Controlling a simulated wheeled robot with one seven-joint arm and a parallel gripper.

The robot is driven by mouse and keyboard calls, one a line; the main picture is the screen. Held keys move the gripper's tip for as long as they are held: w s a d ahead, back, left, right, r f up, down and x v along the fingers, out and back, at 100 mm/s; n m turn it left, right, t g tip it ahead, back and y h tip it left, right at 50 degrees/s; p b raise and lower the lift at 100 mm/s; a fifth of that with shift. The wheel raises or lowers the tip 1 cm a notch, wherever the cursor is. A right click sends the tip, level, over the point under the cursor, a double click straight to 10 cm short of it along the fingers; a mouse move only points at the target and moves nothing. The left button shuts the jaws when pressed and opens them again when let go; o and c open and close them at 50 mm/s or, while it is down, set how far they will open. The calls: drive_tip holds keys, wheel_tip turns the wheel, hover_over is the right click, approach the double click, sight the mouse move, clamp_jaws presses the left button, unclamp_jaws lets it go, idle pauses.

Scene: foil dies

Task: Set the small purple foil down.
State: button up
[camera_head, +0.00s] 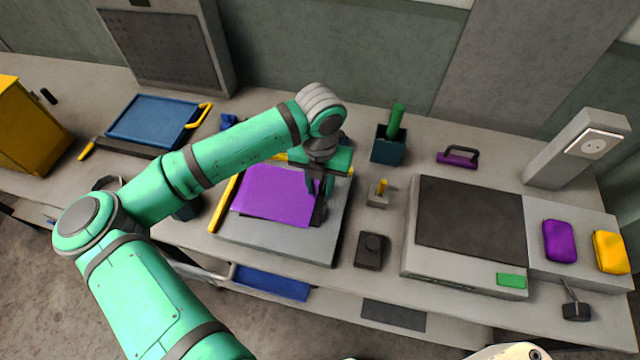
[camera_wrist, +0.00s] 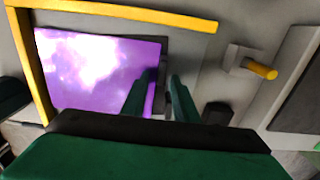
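The small purple foil (camera_head: 272,194) is a flat, shiny sheet over a grey plate (camera_head: 290,243) with yellow rails. In the wrist view the foil (camera_wrist: 95,75) shows a bright reflection and fills most of the area inside the rails. My gripper (camera_head: 319,212) points down at the foil's right edge. In the wrist view its two dark green fingers (camera_wrist: 164,76) stand a little apart, the left one over that edge. Something dark shows between the fingertips, so I cannot tell whether they grip it. I cannot tell whether the foil touches the plate.
Right of the plate stand a small block with a yellow peg (camera_head: 379,195), a dark box with a knob (camera_head: 370,250) and a grey machine (camera_head: 410,275). A blue tray (camera_head: 152,118) lies at the back left. A dark green holder (camera_head: 388,146) stands behind.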

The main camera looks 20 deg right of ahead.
drive_tip(key=shift+r, duration=0.15)
wheel_tip(320, 180, up, 12)
idle(0.5)
idle(0.5)
